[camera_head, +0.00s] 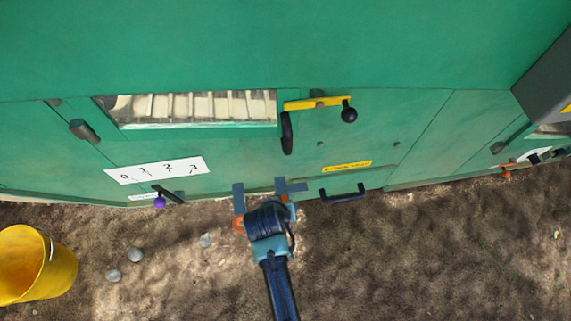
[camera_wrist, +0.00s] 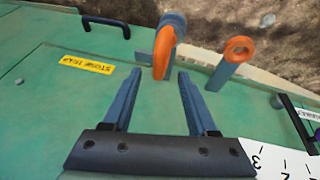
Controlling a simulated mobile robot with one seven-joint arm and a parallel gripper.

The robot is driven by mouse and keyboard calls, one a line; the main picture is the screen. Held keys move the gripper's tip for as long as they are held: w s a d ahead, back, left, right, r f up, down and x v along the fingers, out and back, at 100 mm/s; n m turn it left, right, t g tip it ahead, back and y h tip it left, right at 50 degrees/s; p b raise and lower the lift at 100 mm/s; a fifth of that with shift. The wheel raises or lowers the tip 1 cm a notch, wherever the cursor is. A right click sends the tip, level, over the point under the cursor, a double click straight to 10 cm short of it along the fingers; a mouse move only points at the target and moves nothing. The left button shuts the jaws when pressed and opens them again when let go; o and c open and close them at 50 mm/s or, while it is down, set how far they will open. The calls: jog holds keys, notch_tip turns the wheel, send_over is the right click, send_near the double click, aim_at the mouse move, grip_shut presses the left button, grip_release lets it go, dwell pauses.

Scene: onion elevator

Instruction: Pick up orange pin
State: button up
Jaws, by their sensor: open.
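In the wrist view an orange, curved pin-like part (camera_wrist: 162,52) shows beside a blue-grey piece, just beyond and between my fingertips in the picture. An orange ring (camera_wrist: 238,48) on a blue-grey bar (camera_wrist: 220,76) stands to its right. I cannot tell for sure which orange part is the pin. In the head view the ring (camera_head: 238,224) shows left of my gripper, and a little orange (camera_head: 285,198) shows at its right. My gripper (camera_wrist: 160,72) is open, with nothing between its fingers.
The green machine wall (camera_head: 430,130) fills the back. It carries a black handle (camera_head: 343,194), a yellow label (camera_head: 347,166), a white number plate (camera_head: 157,170) and a purple-knobbed lever (camera_head: 160,202). A yellow bucket (camera_head: 60,272) and several stones lie on the ground at the left.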

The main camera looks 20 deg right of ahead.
jog(key=shift+b+x, duration=1.65)
jog(key=shift+x, duration=1.1)
jog(key=shift+s, duration=0.2)
grip_shut()
